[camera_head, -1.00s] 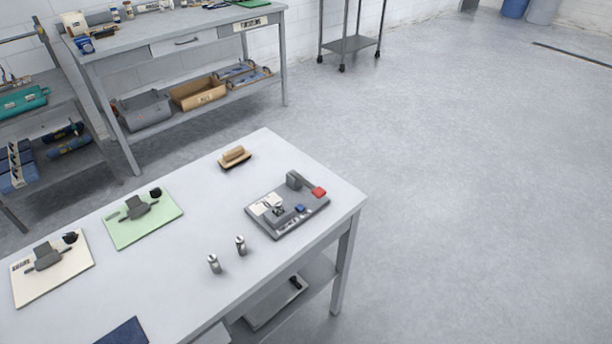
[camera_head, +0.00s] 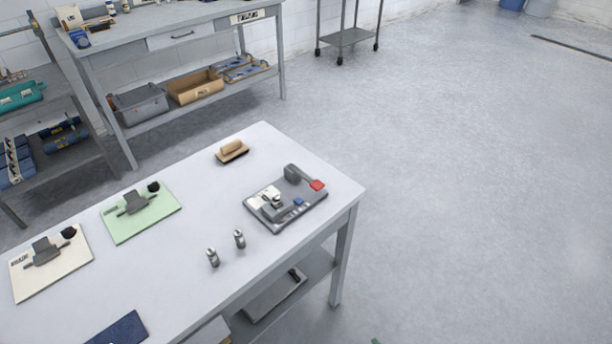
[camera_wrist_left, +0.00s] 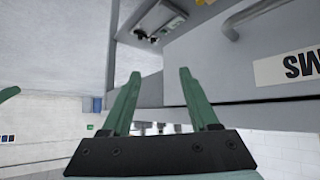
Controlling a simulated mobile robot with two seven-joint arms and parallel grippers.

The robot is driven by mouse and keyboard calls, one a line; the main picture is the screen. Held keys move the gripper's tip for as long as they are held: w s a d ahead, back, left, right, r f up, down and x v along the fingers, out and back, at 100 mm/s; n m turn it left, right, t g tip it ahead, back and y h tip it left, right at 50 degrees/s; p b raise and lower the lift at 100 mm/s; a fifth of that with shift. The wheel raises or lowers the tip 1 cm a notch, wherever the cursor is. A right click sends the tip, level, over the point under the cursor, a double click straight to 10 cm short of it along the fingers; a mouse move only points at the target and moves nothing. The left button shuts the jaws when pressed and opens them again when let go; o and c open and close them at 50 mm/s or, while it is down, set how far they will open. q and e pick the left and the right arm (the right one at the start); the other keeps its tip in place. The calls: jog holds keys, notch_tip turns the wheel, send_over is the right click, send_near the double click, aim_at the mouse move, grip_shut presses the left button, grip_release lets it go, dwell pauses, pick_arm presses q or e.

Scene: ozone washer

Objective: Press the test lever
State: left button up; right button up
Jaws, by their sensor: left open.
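A grey test device (camera_head: 286,200) lies on the right end of the near table. Its lever has a grey pivot block at the back and a red tip (camera_head: 317,185) on the right, raised above the base plate. No gripper touches the device. A green sliver (camera_head: 376,341) shows at the bottom edge of the head view; I cannot tell which part it is.
The near table (camera_head: 190,275) also bears two metal cylinders (camera_head: 226,248), a wooden-handled brush (camera_head: 232,150), a green board (camera_head: 142,212), a white board (camera_head: 50,262) and a dark blue pad (camera_head: 120,328). The floor right of the table is clear. A workbench (camera_head: 190,35) stands behind.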

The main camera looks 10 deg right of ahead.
grip_shut()
dwell(1.0)
